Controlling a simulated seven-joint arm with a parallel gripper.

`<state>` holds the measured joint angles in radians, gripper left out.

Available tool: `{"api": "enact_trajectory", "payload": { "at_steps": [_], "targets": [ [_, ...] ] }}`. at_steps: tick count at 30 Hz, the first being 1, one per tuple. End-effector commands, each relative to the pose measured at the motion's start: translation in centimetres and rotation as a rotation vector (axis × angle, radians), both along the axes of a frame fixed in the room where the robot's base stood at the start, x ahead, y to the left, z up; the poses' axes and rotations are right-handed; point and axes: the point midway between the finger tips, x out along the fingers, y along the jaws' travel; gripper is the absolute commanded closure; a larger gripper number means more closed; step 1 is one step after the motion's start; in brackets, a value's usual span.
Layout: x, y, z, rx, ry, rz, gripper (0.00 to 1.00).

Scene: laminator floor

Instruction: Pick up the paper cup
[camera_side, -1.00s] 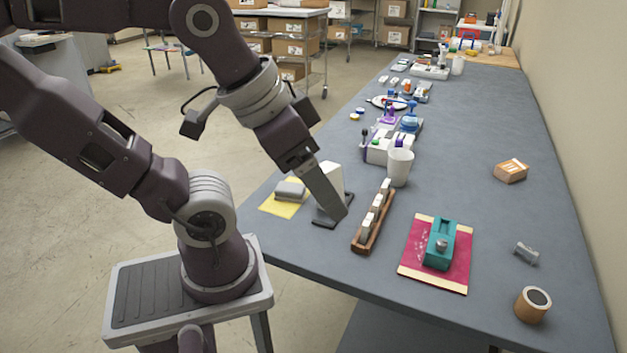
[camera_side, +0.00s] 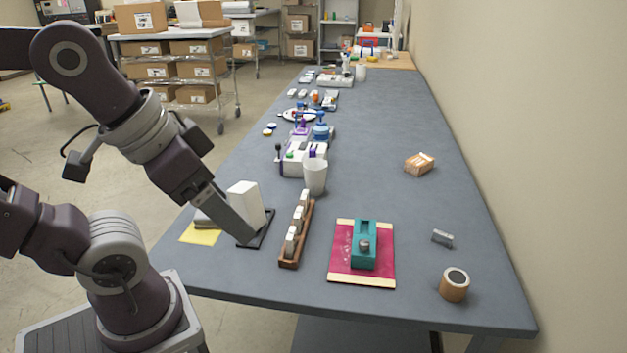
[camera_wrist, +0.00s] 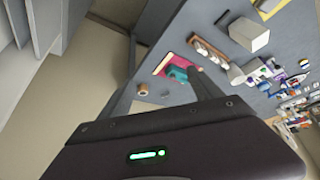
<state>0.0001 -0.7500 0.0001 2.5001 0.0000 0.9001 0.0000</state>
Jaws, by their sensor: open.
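A plain white tapered cup (camera_side: 315,177), which looks like the paper cup, stands upright on the grey table in the side view. It is beyond the far end of a wooden rack and in front of a white device. My gripper (camera_side: 247,234) is in front of a white block, to the left of the rack and nearer the camera than the cup. It is clear of the cup. A small pale shape beyond the rack there may be the cup; I cannot be sure.
The white block (camera_side: 246,204) is close to my gripper. A teal device (camera_side: 364,245) sits on a red mat. A brown cylinder (camera_side: 454,285) is near the front right.

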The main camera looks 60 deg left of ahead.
Motion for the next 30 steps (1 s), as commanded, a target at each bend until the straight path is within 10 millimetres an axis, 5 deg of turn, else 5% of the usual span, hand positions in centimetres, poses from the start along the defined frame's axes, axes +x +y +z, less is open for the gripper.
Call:
{"api": "enact_trajectory", "payload": {
  "at_steps": [9,12,22,26,30],
  "targets": [
    [0.0,0.0,0.0,0.0,0.0,0.0,0.26],
    [0.0,0.0,0.0,0.0,0.0,0.0,0.08],
    [0.5,0.1,0.1,0.002,0.001,-0.014,0.08],
    [5.8,1.1,0.2,0.044,-0.001,-0.141,0.08],
    [15.7,5.3,-2.7,0.226,-0.006,-0.35,0.08]
  ]
}}
